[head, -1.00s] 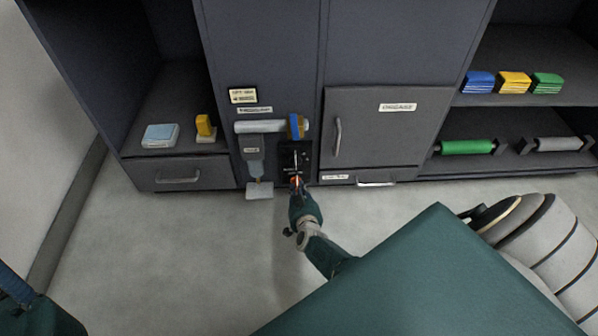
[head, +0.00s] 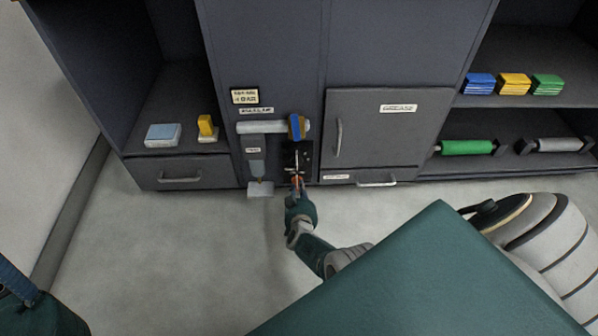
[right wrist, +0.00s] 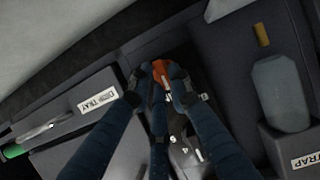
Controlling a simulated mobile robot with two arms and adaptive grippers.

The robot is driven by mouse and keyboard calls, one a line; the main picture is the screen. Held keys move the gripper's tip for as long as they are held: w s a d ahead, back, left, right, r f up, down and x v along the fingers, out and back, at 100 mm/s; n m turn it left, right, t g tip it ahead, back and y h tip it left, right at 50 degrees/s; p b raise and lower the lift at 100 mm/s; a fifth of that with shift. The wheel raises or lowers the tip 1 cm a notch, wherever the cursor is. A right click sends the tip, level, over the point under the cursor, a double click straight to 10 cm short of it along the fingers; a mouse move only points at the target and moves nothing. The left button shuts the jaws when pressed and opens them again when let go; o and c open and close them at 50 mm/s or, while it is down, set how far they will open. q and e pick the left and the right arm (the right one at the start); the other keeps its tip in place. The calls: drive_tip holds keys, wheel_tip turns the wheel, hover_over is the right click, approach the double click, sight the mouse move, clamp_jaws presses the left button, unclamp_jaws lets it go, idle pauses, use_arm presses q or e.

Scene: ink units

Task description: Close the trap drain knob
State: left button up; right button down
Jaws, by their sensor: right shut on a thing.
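The trap drain knob is a small orange-red knob (right wrist: 161,72) in the right wrist view, on a black panel (head: 298,158) with white markings low on the cabinet front. My right gripper (head: 297,186) is at the knob, and its fingers (right wrist: 160,85) are shut around it. The fingers hide much of the knob, so its exact angle is hard to tell. My left gripper is not in view; only part of that arm shows at the lower left.
A grey horizontal pipe (head: 262,127) with a blue handle (head: 296,127) sits above the panel. The floor in front is clear.

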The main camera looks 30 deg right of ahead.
drive_tip(key=c, duration=1.6)
unclamp_jaws()
drive_tip(key=shift+a, duration=0.1)
